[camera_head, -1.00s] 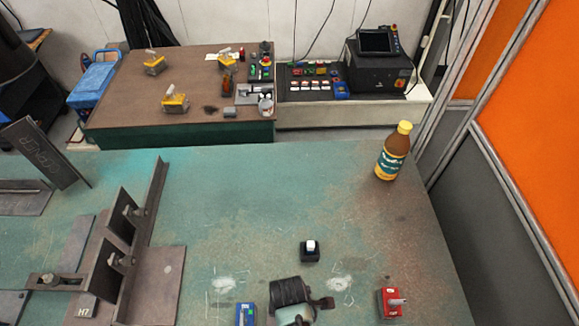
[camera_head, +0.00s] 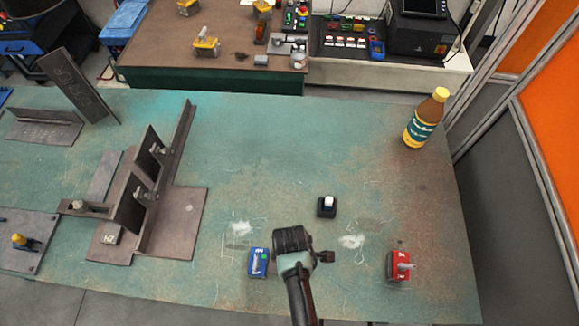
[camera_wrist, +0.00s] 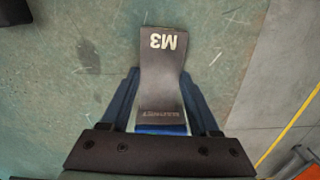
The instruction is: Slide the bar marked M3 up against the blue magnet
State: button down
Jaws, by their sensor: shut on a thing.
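My gripper (camera_head: 293,242) is low over the green bench, seen from above in the head view. The bar marked M3 (camera_wrist: 160,45) shows in the wrist view as a dark grey piece with white lettering, running down between my fingers. My gripper is shut on it; the gripper and wrist hide the bar in the head view. The blue magnet (camera_head: 258,263) stands close to the left of my gripper; I cannot tell whether the bar touches it. A blue strip (camera_wrist: 161,129) shows at the bar's lower end in the wrist view; I cannot tell what it belongs to.
A red magnet (camera_head: 400,266) stands to the right, and a small black block with a white top (camera_head: 327,206) behind my gripper. A steel angle fixture (camera_head: 160,190) with a block marked H7 (camera_head: 110,235) is at left. A bottle (camera_head: 425,120) stands at the back right.

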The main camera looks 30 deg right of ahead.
jog(key=shift+s+d, duration=0.2)
jog(key=shift+d, duration=0.05)
jog(key=shift+c, duration=0.2)
grip_release()
jog(key=shift+w+a, duration=0.1)
jog(key=shift+r, duration=0.2)
notch_tip(320, 180, up, 13)
jog(key=shift+f, duration=0.2)
